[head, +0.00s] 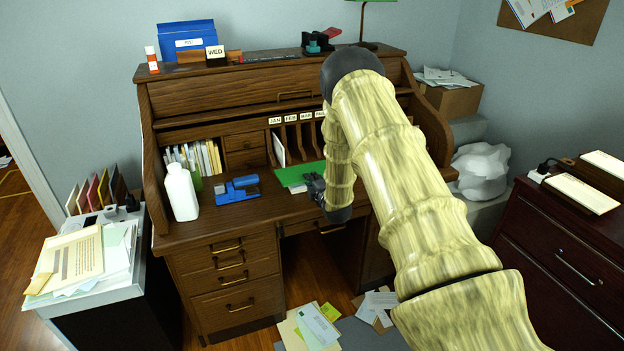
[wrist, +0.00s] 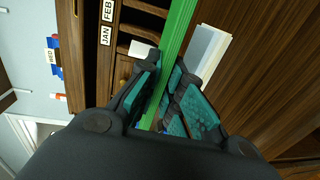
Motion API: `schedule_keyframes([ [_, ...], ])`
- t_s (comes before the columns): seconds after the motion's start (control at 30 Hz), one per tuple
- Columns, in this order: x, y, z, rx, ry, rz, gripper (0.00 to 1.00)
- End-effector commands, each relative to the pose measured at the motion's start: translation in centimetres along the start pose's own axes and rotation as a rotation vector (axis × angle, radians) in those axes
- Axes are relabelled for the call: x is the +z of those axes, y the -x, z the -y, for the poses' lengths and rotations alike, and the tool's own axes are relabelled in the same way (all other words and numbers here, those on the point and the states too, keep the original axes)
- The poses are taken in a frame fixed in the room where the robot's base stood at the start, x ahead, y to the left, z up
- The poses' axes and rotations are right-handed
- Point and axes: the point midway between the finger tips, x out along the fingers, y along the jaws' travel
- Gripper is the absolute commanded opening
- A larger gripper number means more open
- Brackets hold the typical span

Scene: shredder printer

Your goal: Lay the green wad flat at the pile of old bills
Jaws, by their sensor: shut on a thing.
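The green wad (head: 298,174) is a flat green slab over the right part of the roll-top desk's writing surface. My gripper (head: 314,185) is at its right end, partly hidden by my arm. In the wrist view my gripper (wrist: 168,68) is shut on the green wad (wrist: 180,28), seen as a narrow green edge between the teal finger pads. I cannot tell which stack is the pile of old bills. Papers lie on the left cabinet (head: 85,262), on the floor (head: 318,325), and on a box at the back right (head: 445,78).
Month-labelled slots (head: 290,120) stand behind the wad. A dark red cabinet (head: 560,255) is at the right. Bare wood lies in front of the stapler.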

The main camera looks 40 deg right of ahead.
Motion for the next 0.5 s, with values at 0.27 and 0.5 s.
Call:
schedule_keyframes([
  [0.27,0.0,-0.3,2.2,0.000,-0.001,0.001,0.00],
  [0.5,0.0,-0.4,3.4,-0.001,0.000,0.001,0.00],
])
